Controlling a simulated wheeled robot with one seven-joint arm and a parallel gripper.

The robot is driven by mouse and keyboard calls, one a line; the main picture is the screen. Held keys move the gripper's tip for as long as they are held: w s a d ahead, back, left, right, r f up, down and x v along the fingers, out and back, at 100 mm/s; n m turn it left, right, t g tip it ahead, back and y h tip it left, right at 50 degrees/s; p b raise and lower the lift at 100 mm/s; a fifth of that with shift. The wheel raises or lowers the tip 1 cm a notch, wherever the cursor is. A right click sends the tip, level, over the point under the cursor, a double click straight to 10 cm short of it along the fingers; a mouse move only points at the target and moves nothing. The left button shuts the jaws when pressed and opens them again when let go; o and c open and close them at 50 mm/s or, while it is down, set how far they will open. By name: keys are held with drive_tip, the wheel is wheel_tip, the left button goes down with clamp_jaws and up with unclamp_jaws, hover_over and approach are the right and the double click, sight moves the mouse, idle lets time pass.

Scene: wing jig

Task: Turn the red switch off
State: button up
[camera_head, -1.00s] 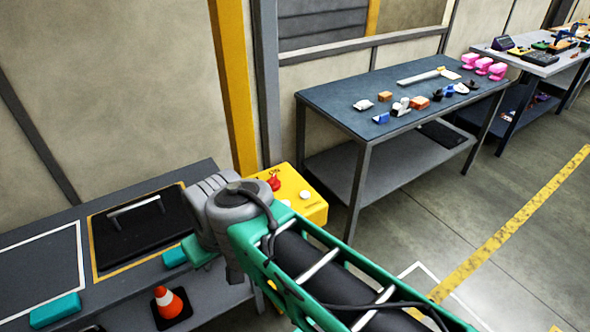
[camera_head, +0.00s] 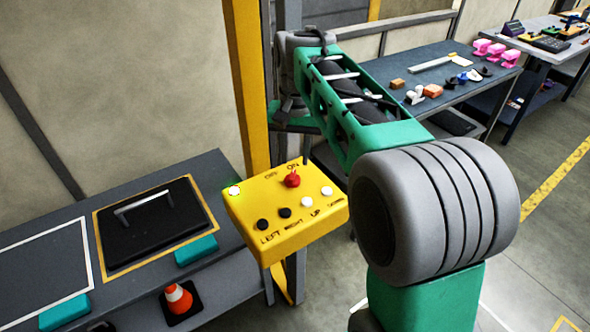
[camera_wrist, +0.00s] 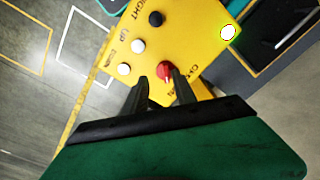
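The red switch (camera_head: 292,179) is a small red knob on top of a yellow control box (camera_head: 335,212) in the head view. Small dark lettering lies beside it, too small to read surely. In the wrist view the red switch (camera_wrist: 163,69) shows at the fingertips of my gripper (camera_wrist: 160,78). The two dark fingers are apart, with the knob in the gap between their tips or just beyond it. I cannot tell whether they touch it.
The box also carries white and black buttons (camera_head: 262,224) and a green-glowing white lamp (camera_head: 234,190). Left of it is a bench with a black handled plate (camera_head: 150,222) and an orange cone (camera_head: 178,297). A yellow post (camera_head: 250,90) stands behind the box.

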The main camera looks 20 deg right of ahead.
sight(293, 174)
drive_tip(key=w, duration=0.2)
drive_tip(key=w+m, duration=0.1)
drive_tip(key=shift+d+f+g, duration=0.1)
drive_tip(key=shift+f+g, duration=0.15)
drive_tip(key=shift+g, duration=0.05)
wheel_tip(293, 174, down, 8)
drive_tip(key=shift+r+p, duration=0.2)
drive_tip(key=shift+p, duration=0.3)
drive_tip(key=shift+c, duration=0.4)
clamp_jaws()
